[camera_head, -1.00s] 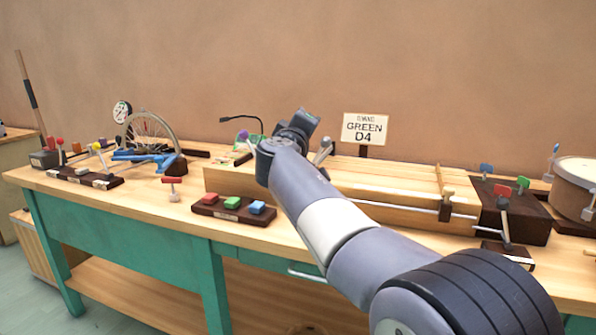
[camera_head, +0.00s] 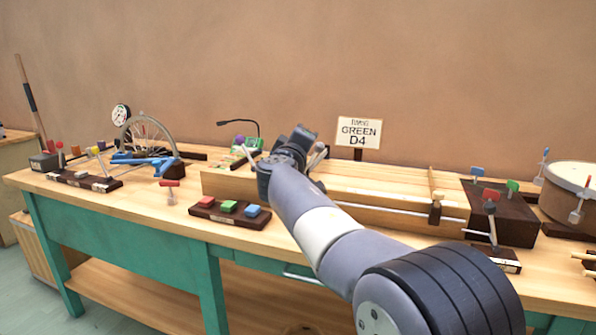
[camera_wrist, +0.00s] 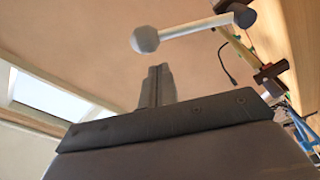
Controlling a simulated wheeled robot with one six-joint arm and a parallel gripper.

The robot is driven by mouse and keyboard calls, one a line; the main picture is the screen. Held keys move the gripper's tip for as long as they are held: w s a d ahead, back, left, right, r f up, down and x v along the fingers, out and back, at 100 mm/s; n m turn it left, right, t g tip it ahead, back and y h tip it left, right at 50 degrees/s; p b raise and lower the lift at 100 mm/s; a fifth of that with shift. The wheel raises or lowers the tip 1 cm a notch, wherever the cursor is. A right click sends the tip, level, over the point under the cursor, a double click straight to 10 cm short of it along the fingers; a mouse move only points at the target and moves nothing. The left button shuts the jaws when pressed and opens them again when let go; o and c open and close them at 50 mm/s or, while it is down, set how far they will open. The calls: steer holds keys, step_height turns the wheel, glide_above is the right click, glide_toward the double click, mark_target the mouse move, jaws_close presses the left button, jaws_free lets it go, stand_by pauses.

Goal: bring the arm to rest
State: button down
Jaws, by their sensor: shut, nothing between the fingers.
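My arm reaches from the lower right over the bench in the head view. My gripper (camera_head: 301,137) is at its far end, raised above the wooden box at the middle of the bench. In the wrist view, my gripper (camera_wrist: 158,72) shows its two dark fingers together and pointing up, with nothing between them. A grey rod with a round knob (camera_wrist: 145,39) shows beyond the fingers in the wrist view and appears apart from them.
The long wooden box (camera_head: 385,180) lies below and right of my gripper. A block with red, green and blue pads (camera_head: 229,211) sits at the front edge. A sign (camera_head: 358,132) stands behind. A wheel (camera_head: 146,140) is at left, a drum (camera_head: 570,185) at right.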

steer(key=w+a+f+n+g+p, duration=0.1)
steer(key=a+n+p, duration=0.4)
steer(key=p, duration=1.3)
steer(key=shift+w+a+n, duration=0.3)
steer(key=shift+w+n, duration=0.2)
steer(key=shift+n, duration=0.7)
steer(key=shift+f, duration=0.3)
